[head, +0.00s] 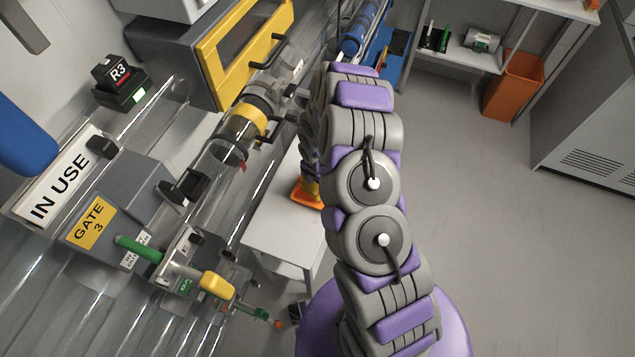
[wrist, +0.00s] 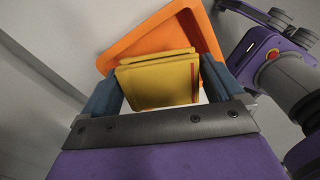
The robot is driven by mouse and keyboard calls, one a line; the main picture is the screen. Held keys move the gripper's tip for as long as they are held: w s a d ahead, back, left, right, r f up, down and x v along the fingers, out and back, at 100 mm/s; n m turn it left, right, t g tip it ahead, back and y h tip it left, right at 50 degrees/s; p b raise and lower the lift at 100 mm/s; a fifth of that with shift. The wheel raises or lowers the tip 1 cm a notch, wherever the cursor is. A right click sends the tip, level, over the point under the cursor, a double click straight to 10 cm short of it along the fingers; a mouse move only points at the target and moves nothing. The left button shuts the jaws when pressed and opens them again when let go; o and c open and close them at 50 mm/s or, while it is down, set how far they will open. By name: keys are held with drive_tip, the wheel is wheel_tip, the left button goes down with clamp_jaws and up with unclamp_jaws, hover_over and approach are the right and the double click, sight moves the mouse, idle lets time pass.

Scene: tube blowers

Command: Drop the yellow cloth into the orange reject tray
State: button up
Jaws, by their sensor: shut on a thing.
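The yellow cloth (wrist: 160,85) is a folded, thick pad with a small red mark near its right edge. My gripper (wrist: 160,78) is shut on it, with one blue-grey finger at each side in the wrist view. The orange reject tray (wrist: 135,45) shows behind and around the cloth in that view. The cloth covers much of the tray's inside, and I cannot tell the gap between them. In the head view the orange tray (head: 299,194) is on a small white table, partly hidden by my arm.
The white table (head: 270,235) stands beside the clear tube lines with the Gate 3 box (head: 95,230). An orange bin (head: 515,85) stands by a shelf at the back right. The grey floor on the right is clear.

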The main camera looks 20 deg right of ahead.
drive_tip(key=shift+a+r, duration=0.1)
drive_tip(key=shift+a, duration=0.25)
drive_tip(key=shift+d+f+b, duration=0.3)
drive_tip(key=shift+d+f, duration=0.3)
drive_tip(key=shift+d, duration=0.05)
drive_tip(key=o, duration=0.6)
drive_tip(key=shift+c, duration=0.2)
drive_tip(key=shift+a+r, duration=0.1)
drive_tip(key=shift+a, duration=0.35)
drive_tip(key=shift+r, duration=0.2)
drive_tip(key=s+a+r+m+p, duration=0.1)
drive_tip(key=s+r+m+p, duration=0.15)
drive_tip(key=r, duration=1.05)
drive_tip(key=s+r+m+p, duration=0.1)
drive_tip(key=s+r+m, duration=0.3)
drive_tip(key=r, duration=1)
drive_tip(key=s+r+m, duration=0.5)
drive_tip(key=s+m, duration=0.1)
drive_tip(key=s, duration=0.3)
drive_tip(key=s+r+m+g, duration=0.1)
drive_tip(key=s+r+m, duration=0.4)
drive_tip(key=s, duration=0.5)
drive_tip(key=s+r+m, duration=0.6)
drive_tip(key=s, duration=0.3)
drive_tip(key=shift+s+d+r+m+g, duration=0.2)
drive_tip(key=shift+d+r+m+g, duration=0.05)
drive_tip(key=shift+d+m+g, duration=0.15)
